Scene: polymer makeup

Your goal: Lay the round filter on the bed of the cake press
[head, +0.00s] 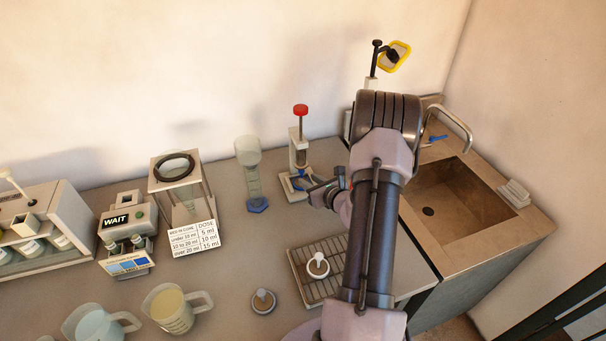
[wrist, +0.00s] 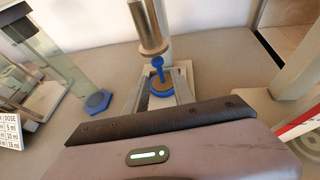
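The cake press (head: 299,150) has a red knob on top and a pale base, and stands against the back wall. In the wrist view its metal ram (wrist: 148,28) hangs above the bed. A round brown disc with a blue rim and a blue upright peg, which looks like the round filter (wrist: 159,83), sits at the press bed (wrist: 190,72) below the ram. I cannot tell whether it lies fully flat. My gripper (head: 312,190) is low in front of the press. Its fingers look apart on either side of the filter, with the peg standing free between them.
A cylinder with a blue foot (head: 257,204) stands left of the press. A glass-sided stand (head: 186,190) and a dose card (head: 194,238) are further left. A wire rack (head: 304,286) lies in front. A sink (head: 455,200) is at the right.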

